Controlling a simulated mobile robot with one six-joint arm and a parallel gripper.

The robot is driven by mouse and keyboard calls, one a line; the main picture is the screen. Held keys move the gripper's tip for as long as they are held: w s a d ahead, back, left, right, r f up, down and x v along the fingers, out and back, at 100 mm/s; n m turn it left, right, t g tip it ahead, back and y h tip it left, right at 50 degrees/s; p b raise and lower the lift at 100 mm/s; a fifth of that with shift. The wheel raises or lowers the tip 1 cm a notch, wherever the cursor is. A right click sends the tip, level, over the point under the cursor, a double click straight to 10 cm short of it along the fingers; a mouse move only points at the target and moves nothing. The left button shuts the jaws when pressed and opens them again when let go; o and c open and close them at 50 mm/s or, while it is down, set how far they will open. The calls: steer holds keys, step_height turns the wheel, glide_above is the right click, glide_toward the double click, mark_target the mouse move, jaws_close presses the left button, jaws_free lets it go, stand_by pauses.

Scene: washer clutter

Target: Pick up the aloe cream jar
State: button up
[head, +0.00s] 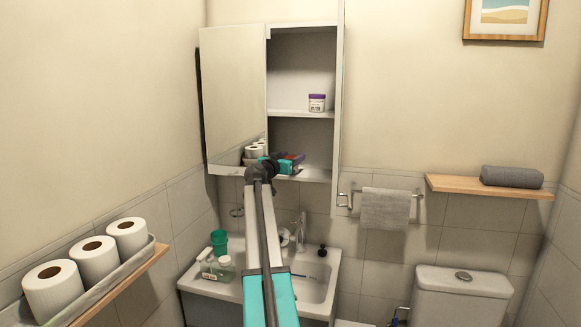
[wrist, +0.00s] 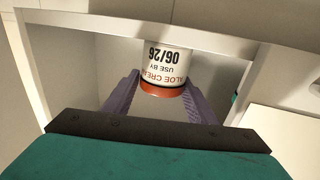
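The aloe cream jar (wrist: 166,68) is white with an orange-red band and the words "ALOE CREAM, USE BY 06/26", which read upside down in the wrist view. The two purple fingers of my gripper (wrist: 162,84) reach to either side of its orange end. Little or no gap shows at the sides, and I cannot tell whether they press on the jar. In the head view my gripper (head: 292,162) is at the lower compartment of the wall cabinet (head: 338,110). I cannot make out the aloe jar there.
A jar with a purple lid (head: 317,102) stands on the middle shelf (head: 300,113). The mirrored door (head: 232,95) is on the left of the opening. Below are the sink (head: 318,285), its faucet (head: 301,230), a green cup (head: 219,242) and bottles.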

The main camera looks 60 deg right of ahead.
mark_target(292, 157)
steer(key=c, duration=0.6)
steer(key=shift+r, duration=0.1)
steer(key=shift+r+b, duration=0.7)
steer(key=shift+r, duration=0.85)
steer(key=shift+s+a+r, duration=0.1)
steer(key=shift+a+r, duration=0.05)
steer(key=shift+s+a+r+b, duration=0.25)
steer(key=shift+s+a+b, duration=0.3)
steer(key=shift+s+a, duration=1.3)
steer(key=shift+s+a+r+b, duration=0.25)
steer(key=shift+s+a+b, duration=0.35)
steer(key=shift+s+a, duration=1.25)
steer(key=shift+s+a+r+b, duration=0.25)
steer(key=shift+s+a+b, duration=0.3)
steer(key=shift+s+a, duration=1.3)
steer(key=shift+w+a, duration=0.3)
steer(key=shift+w, duration=0.05)
